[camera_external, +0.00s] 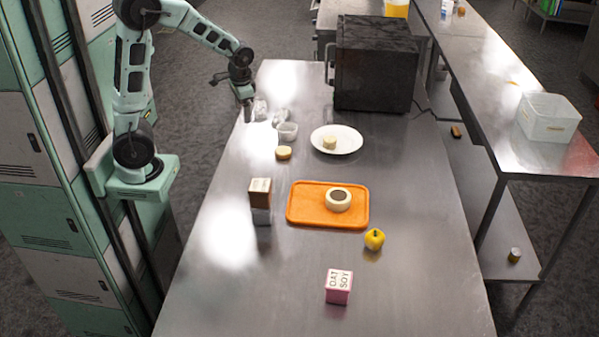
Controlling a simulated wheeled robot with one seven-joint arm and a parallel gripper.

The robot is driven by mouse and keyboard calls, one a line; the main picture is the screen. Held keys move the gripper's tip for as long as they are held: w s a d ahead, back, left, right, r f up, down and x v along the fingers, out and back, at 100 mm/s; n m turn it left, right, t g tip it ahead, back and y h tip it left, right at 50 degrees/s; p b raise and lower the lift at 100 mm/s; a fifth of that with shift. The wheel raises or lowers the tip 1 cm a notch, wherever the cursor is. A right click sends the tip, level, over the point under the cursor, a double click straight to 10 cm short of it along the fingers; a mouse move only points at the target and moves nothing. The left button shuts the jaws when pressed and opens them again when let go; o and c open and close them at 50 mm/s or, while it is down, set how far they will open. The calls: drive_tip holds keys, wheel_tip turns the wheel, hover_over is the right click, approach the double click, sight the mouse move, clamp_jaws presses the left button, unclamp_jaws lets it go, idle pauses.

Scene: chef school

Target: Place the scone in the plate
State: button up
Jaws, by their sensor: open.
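A white plate (350,141) lies on the metal table toward its far end. A small round pale-yellow piece (330,142), scone-like, sits on the plate, left of its middle. A second similar round piece (284,153) lies on the bare table, left of the plate and apart from it. I cannot tell for sure which of the two is the scone. My gripper (236,97) is open near the table's far left edge, up and left of both pieces. It looks empty and touches neither piece.
A small white bowl (287,131) and clear glassy items (260,110) stand between my gripper and the plate. A black oven (375,62) stands behind the plate. An orange tray (300,214) with a round cream-coloured item, cartons (260,193) and a yellow fruit (374,239) are nearer.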

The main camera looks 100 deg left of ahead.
drive_tip(key=s+d+f+n, duration=0.1)
drive_tip(key=s+d+f, duration=0.2)
drive_tip(key=s+d, duration=0.5)
drive_tip(key=shift+s+n+t+h, duration=0.3)
drive_tip(key=shift+s+n, duration=0.1)
drive_tip(key=shift+s, duration=0.3)
